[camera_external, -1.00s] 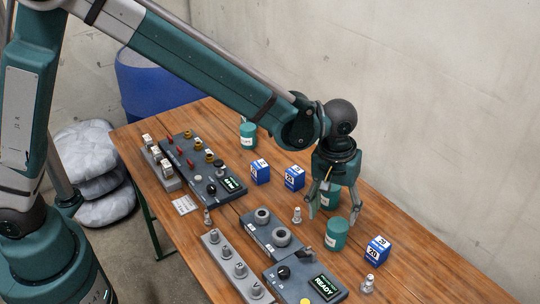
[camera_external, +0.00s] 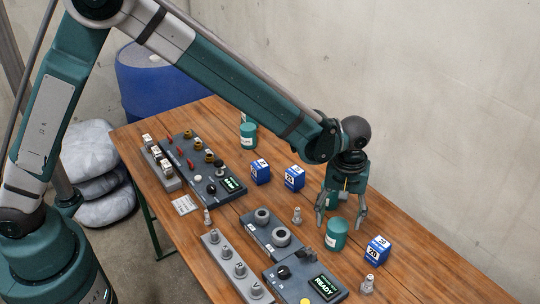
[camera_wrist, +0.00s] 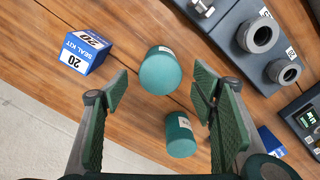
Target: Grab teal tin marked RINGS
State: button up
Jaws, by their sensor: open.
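Several teal tins stand on the table, and I cannot read RINGS on any of them. One tin (camera_external: 337,236) stands right of the middle; it appears to be the upper one (camera_wrist: 160,74) between my fingers in the wrist view. A second tin (camera_wrist: 180,136) with a pale label is lower in the wrist view, closer to the palm side; my gripper mostly hides it in the external view. Another tin (camera_external: 248,138) stands at the far end of the table. My gripper (camera_external: 341,226) points down, open and empty, above and around the near tins, with no visible contact.
A blue-and-white seal kit box (camera_external: 377,250) marked 20 stands right of the tin. Two more blue boxes (camera_external: 294,178) stand farther back. Grey panels with fittings (camera_external: 270,235) and a READY display (camera_external: 315,285) lie to the left and front.

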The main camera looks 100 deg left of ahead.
jog(key=shift+f, duration=1.25)
jog(key=shift+f+b, duration=0.55)
jog(key=shift+f, duration=2.05)
jog(key=c, duration=1.1)
